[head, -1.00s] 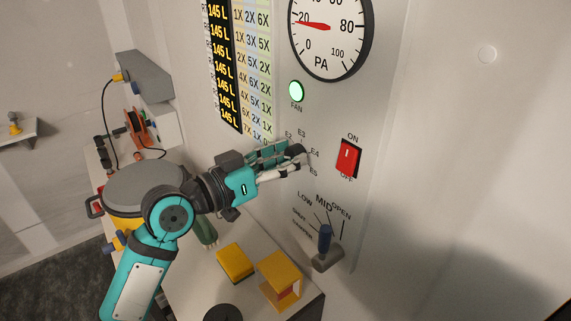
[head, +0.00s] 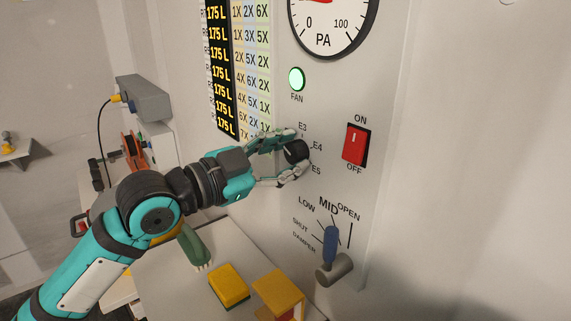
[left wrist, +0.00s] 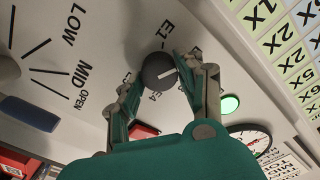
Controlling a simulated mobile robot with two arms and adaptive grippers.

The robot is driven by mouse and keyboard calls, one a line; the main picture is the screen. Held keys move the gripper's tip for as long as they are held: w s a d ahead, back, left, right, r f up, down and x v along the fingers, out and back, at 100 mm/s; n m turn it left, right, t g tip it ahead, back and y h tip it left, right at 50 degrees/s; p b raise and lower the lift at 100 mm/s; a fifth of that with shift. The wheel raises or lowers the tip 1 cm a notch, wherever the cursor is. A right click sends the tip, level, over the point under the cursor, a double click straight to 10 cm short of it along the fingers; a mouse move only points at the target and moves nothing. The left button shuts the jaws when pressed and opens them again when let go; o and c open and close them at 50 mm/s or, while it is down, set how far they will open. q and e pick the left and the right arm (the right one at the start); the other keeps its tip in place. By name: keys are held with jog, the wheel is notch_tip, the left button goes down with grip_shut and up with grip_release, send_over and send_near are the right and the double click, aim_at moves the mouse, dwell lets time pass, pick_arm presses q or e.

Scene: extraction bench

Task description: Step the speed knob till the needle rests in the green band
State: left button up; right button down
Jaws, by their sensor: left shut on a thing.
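The black speed knob (head: 297,150) sits on the pale panel beside the labels E3, E4 and E5. It also shows in the left wrist view (left wrist: 158,70), with a white pointer mark. My left gripper (head: 287,155) is shut on the knob, a finger on either side; the wrist view shows both fingers too (left wrist: 163,82). The round PA gauge (head: 345,44) is cut off by the top of the head view. Only a bit of its red needle shows there, so its reading and the green band cannot be told. My right gripper is not in view.
The green FAN lamp (head: 297,79) is lit. A red ON/OFF switch (head: 355,146) is right of the knob, and a blue-handled damper lever (head: 330,246) is below. The row readouts (head: 218,72) show 175 L.

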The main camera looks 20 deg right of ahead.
pick_arm(q)
jog(key=shift+m, duration=0.6)
jog(key=o, duration=1)
jog(key=shift+o, duration=0.8)
jog(key=v, duration=1.2)
